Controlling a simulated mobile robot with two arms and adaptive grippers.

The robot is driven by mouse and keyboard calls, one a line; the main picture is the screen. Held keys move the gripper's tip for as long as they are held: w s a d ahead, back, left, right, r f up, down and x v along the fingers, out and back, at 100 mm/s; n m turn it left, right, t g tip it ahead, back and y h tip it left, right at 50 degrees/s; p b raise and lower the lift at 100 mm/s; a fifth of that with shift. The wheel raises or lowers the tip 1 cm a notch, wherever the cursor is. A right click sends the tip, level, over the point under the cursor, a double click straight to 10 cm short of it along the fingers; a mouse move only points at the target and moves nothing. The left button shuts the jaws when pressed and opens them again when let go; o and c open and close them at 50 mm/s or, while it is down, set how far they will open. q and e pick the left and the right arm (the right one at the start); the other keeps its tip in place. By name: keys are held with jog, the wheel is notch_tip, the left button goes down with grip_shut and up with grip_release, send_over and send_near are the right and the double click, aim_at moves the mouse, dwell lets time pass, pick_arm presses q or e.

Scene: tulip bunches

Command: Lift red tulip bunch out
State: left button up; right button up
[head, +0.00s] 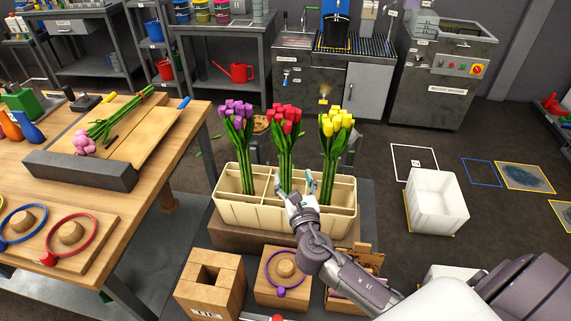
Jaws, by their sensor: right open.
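The red tulip bunch (285,121) stands upright in a middle compartment of the cream divided crate (237,215). A purple tulip bunch (238,115) stands to its left and a yellow tulip bunch (337,125) to its right, both in the same crate. My right gripper (292,196) is open at the crate, near the lower stems of the red bunch. The stem bottoms are hidden by the crate, and I cannot tell whether the fingers touch the stems. My left gripper is not in view.
A wooden table (182,142) on the left holds a board with pink tulips (84,143) and ring stands. Wooden blocks (209,283) stand in front of the crate.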

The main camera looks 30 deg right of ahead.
aim_at(287, 159)
jog(key=x, duration=0.5)
jog(key=shift+w+f, duration=0.1)
jog(key=shift+f, duration=0.05)
jog(key=shift+w+d, duration=0.1)
jog(key=shift+w, duration=0.1)
jog(key=x, duration=0.5)
jog(key=shift+f, duration=0.2)
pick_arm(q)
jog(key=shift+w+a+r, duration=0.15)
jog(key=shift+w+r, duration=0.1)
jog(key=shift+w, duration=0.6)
pick_arm(e)
jog(key=shift+r, duration=0.1)
grip_shut()
